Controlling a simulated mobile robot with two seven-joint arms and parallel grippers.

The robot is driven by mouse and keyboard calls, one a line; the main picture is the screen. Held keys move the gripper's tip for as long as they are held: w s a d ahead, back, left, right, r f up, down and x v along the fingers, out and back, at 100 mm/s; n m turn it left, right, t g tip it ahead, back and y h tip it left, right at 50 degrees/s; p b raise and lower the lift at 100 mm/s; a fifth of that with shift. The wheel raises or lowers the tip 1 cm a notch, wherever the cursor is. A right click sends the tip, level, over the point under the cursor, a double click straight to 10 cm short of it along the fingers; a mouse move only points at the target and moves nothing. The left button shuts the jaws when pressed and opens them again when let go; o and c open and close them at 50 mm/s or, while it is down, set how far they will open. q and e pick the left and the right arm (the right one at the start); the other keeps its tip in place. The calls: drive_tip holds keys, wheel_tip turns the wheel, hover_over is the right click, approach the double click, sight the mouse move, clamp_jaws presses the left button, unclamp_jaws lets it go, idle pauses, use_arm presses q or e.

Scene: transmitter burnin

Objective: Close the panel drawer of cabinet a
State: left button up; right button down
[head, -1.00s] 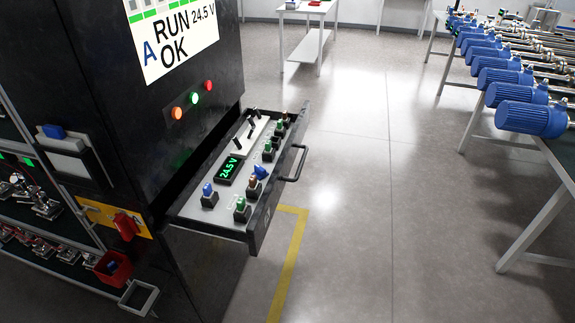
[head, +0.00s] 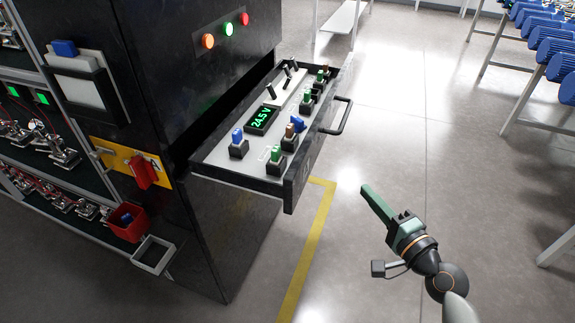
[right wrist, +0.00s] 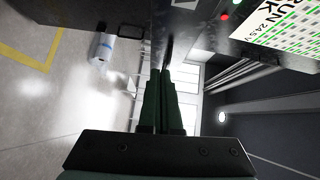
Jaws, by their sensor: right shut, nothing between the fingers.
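The panel drawer (head: 215,168) of the black cabinet (head: 165,60) is pulled out to the right in the head view. It carries a lit 24.5 V readout, levers and several coloured switches. Its dark front has a black bar handle (head: 345,117). My right gripper (head: 368,195) is shut and empty, to the right of the drawer front's near end and apart from it. In the right wrist view its green fingers (right wrist: 168,78) are together, and the cabinet's status sign (right wrist: 280,30) shows at the upper right. My left gripper is not in view.
A yellow floor line (head: 308,250) runs below the drawer. Tables with blue motors (head: 553,50) stand at the right. The floor between is clear.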

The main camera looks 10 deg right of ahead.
approach(318, 147)
drive_tip(key=w+d, duration=0.2)
drive_tip(key=w, duration=0.1)
drive_tip(key=shift+w+a+m+p, duration=0.3)
drive_tip(key=shift+w+a+p, duration=0.35)
drive_tip(key=shift+w+a, duration=0.5)
drive_tip(key=shift+w+a+f, duration=0.1)
drive_tip(key=shift+a, duration=0.3)
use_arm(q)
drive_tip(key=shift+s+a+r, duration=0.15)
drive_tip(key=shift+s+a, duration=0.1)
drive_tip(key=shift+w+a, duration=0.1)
use_arm(e)
drive_tip(key=shift+a, duration=0.1)
